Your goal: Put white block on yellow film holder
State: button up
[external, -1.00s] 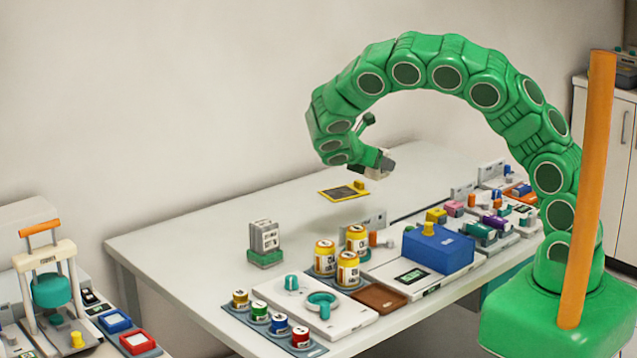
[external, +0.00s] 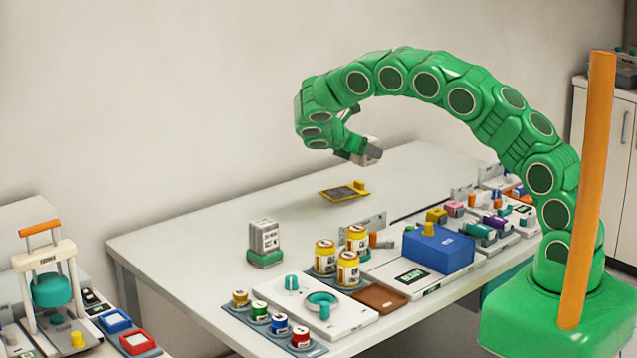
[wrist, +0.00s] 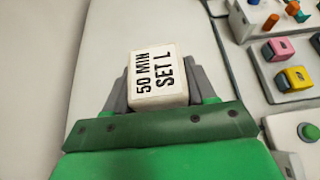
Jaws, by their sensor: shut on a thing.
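The yellow film holder (external: 344,192) lies flat on the white table, with a dark panel in its middle and a raised yellow piece at one end. My gripper (external: 368,152) is in the air above and slightly beyond it in the external view. It is shut on a white block (wrist: 157,76) marked "50 MIN SET L", which sits between the two grey fingers in the wrist view. The block also shows pale at the fingertips in the external view (external: 372,144). The film holder is not visible in the wrist view.
A stack of grey-white labelled blocks on a green base (external: 264,241) stands at the table's left. Yellow-capped jars (external: 347,268), a blue box (external: 438,248) and several small coloured blocks line the front and right. The table around the film holder is clear.

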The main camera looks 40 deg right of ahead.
jog(key=shift+w+d+f, duration=0.2)
jog(key=shift+w+f, duration=1.8)
jog(key=shift+w, duration=0.3)
jog(key=shift+w+d+f, duration=0.2)
jog(key=shift+w+f, duration=1.8)
jog(key=shift+w, duration=0.25)
jog(key=shift+f, duration=1.5)
jog(key=o, duration=1.1)
jog(key=shift+f, duration=0.1)
